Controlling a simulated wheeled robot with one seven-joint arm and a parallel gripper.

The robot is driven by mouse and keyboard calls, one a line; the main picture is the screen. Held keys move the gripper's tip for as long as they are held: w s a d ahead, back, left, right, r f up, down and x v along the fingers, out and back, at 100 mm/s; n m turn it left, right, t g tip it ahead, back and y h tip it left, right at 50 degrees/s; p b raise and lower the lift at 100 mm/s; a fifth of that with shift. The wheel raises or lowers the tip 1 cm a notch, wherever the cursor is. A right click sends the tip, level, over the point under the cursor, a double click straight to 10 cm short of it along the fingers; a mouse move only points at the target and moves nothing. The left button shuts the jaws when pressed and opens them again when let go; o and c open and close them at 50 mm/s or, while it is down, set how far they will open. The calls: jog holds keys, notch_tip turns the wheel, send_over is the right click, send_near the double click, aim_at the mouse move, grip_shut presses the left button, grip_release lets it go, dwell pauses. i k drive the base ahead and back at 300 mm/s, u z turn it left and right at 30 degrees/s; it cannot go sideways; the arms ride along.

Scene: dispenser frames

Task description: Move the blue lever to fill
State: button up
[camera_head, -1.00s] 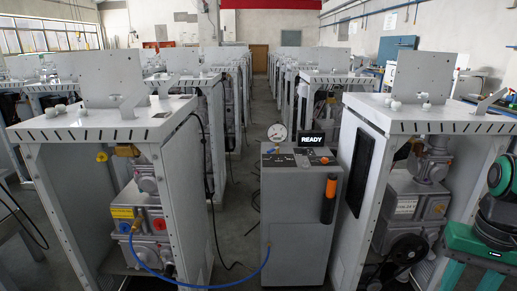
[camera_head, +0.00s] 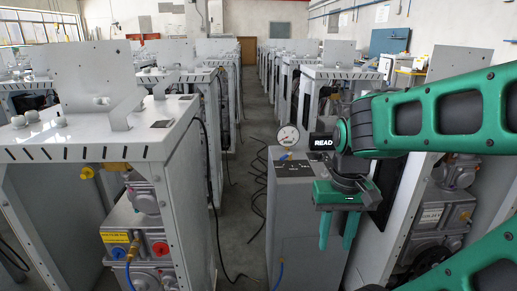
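The grey dispenser cabinet (camera_head: 295,235) stands in the aisle between the frames. Its round gauge (camera_head: 288,136) and black display (camera_head: 322,142), showing "READ" with the rest covered by my arm, stand at its top. A small blue part (camera_head: 285,155) shows just below the gauge; it may be the blue lever, but it is too small to tell its position. My green gripper (camera_head: 336,243) points down in front of the cabinet's right side, its two fingers apart with nothing seen between them. The orange-topped black handle on the cabinet is hidden, probably behind my gripper.
A large grey frame (camera_head: 165,120) with yellow, red and blue fittings stands at left. Another frame (camera_head: 440,200) stands close at right, partly behind my green arm. A blue hose (camera_head: 279,272) hangs low at the cabinet. The aisle floor (camera_head: 250,180) carries black cables.

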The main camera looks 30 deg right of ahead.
aim_at(290, 154)
jog(key=z, duration=0.35)
jog(key=i, duration=0.95)
jog(key=z, duration=0.55)
